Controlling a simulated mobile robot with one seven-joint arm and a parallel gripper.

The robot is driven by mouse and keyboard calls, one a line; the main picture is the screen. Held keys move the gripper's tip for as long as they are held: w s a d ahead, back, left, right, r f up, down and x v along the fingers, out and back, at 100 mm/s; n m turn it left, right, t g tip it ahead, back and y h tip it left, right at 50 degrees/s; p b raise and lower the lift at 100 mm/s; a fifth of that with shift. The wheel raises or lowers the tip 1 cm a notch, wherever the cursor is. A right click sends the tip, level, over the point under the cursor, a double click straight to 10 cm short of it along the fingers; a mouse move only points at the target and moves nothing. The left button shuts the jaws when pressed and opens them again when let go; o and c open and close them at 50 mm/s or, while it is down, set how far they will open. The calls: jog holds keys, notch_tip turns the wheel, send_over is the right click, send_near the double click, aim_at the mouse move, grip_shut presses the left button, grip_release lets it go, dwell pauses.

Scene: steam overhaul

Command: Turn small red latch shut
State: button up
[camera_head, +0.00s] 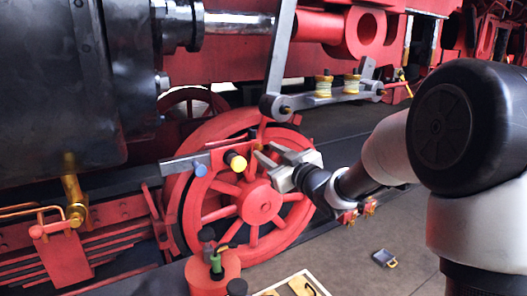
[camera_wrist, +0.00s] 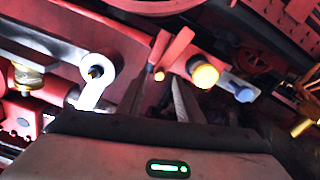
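A small red lever-like piece, which looks like the latch (camera_head: 262,129), stands beside the yellow knob (camera_head: 236,161) above the red spoked wheel (camera_head: 258,202). My gripper (camera_head: 262,153) is just right of the yellow knob, in front of the wheel's upper part. In the wrist view my gripper (camera_wrist: 157,88) has its two fingers apart with nothing seen held between them. I cannot tell whether a finger touches the latch.
A blue knob (camera_head: 200,169) sits left of the yellow one on a grey bar. A steel rod (camera_head: 281,58) hangs above my gripper. A red canister (camera_head: 214,273), a tray (camera_head: 262,292) and a padlock-like item (camera_head: 384,258) are low in view. The floor at lower right is mostly clear.

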aim_at(262, 148)
jog(key=shift+x, duration=1.55)
jog(key=shift+c, duration=0.2)
grip_shut()
jog(key=shift+d+m, duration=0.1)
jog(key=shift+m, duration=0.2)
jog(key=shift+w+d+f+m+p, duration=0.45)
jog(key=shift+m+p, duration=0.85)
jog(key=shift+m, duration=1.25)
jog(key=shift+w+d+f+m+p, duration=0.1)
jog(key=shift+d+f+m+p, duration=0.4)
jog(key=shift+m+p, duration=1.45)
jog(key=shift+w+d+f+m+p, duration=0.2)
jog(key=shift+f+m+p, duration=0.55)
jog(key=shift+m, duration=2.35)
jog(key=shift+f, duration=0.1)
